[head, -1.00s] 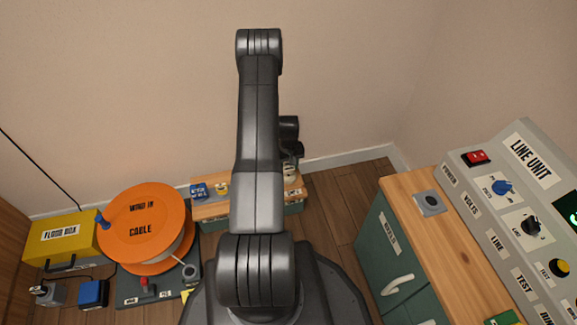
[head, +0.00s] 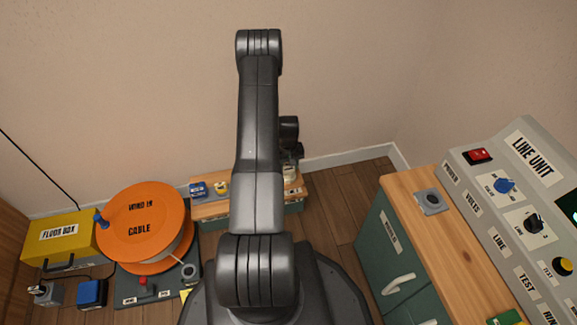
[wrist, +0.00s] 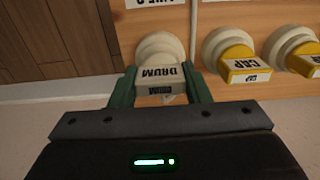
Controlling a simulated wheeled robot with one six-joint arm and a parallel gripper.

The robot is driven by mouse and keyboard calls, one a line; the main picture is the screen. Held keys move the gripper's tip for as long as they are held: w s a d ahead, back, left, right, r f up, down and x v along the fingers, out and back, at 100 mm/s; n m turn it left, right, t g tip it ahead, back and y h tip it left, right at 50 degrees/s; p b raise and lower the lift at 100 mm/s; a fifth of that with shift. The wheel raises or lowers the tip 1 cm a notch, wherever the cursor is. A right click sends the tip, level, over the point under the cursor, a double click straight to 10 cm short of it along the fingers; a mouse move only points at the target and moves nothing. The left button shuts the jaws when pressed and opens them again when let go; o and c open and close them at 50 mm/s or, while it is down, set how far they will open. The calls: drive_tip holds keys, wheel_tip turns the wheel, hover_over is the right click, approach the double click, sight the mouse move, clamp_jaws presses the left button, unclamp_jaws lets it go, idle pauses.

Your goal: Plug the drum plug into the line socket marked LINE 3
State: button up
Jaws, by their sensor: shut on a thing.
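The drum plug (wrist: 160,78) is a cream block marked DRUM, seen upside down in the wrist view. My gripper (wrist: 161,88) has its green fingers shut on the plug's two sides. A round cream socket (wrist: 158,46) on the wooden board lies right behind the plug, in line with it. I cannot tell whether the plug is seated in it or just in front. The label (wrist: 152,3) above this socket is cut off by the picture edge, and its number is not clear. In the head view my arm hides most of the gripper area.
Two yellow caps (wrist: 238,64) (wrist: 305,60) marked CAP sit on round sockets to the right. In the head view an orange cable drum (head: 145,225) and yellow flood box (head: 60,240) stand left. The line unit (head: 520,150) is right. Bare floor (head: 335,205) lies between.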

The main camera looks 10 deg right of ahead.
drive_tip(key=shift+f, duration=0.3)
drive_tip(key=o, duration=1.1)
drive_tip(key=shift+c, duration=1.4)
drive_tip(key=shift+r, duration=0.1)
drive_tip(key=shift+r+p, duration=1.55)
drive_tip(key=shift+r, duration=2.2)
drive_tip(key=shift+f, duration=0.1)
